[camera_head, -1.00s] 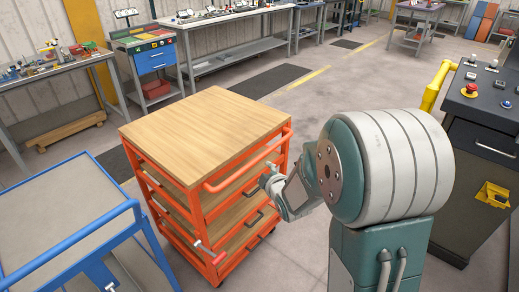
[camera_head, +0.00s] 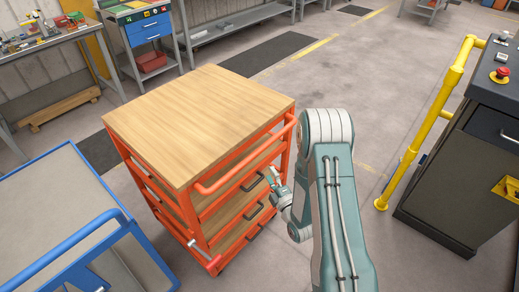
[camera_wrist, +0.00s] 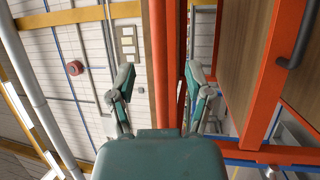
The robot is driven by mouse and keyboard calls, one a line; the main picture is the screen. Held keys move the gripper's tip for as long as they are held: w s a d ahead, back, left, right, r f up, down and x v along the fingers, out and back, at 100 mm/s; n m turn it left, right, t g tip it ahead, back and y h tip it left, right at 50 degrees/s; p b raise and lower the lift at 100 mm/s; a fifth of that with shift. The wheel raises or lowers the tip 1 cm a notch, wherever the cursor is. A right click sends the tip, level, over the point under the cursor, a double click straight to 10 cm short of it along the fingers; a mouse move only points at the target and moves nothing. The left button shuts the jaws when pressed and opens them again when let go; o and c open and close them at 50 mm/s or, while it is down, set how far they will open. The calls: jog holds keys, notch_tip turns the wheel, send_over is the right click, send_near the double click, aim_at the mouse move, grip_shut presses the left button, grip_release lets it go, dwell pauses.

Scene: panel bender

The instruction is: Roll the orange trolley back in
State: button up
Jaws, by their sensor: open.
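The orange trolley (camera_head: 196,118) stands upright on the floor in the middle of the head view, with a wooden top, shelves below and an orange push bar (camera_head: 248,158) along its near right side. My gripper (camera_head: 275,177) is just beyond my forearm, close to the trolley's right side in that view. In the wrist view my gripper (camera_wrist: 157,85) is open, its two fingers on either side of an orange upright bar (camera_wrist: 172,60). I cannot tell whether either finger touches the bar. A dark handle (camera_wrist: 298,35) and wooden panels show at the right there.
A blue cart (camera_head: 60,205) stands close at the trolley's left. A yellow rail (camera_head: 424,130) and a dark control console (camera_head: 470,160) stand at the right. Workbenches (camera_head: 45,55) line the back wall. Open floor (camera_head: 345,85) lies behind and right of the trolley.

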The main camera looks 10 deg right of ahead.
aim_at(257, 153)
jog(key=x, duration=0.9)
jog(key=shift+w+a+r, duration=0.15)
jog(key=shift+w, duration=0.15)
jog(key=shift+w+a, duration=0.1)
grip_shut()
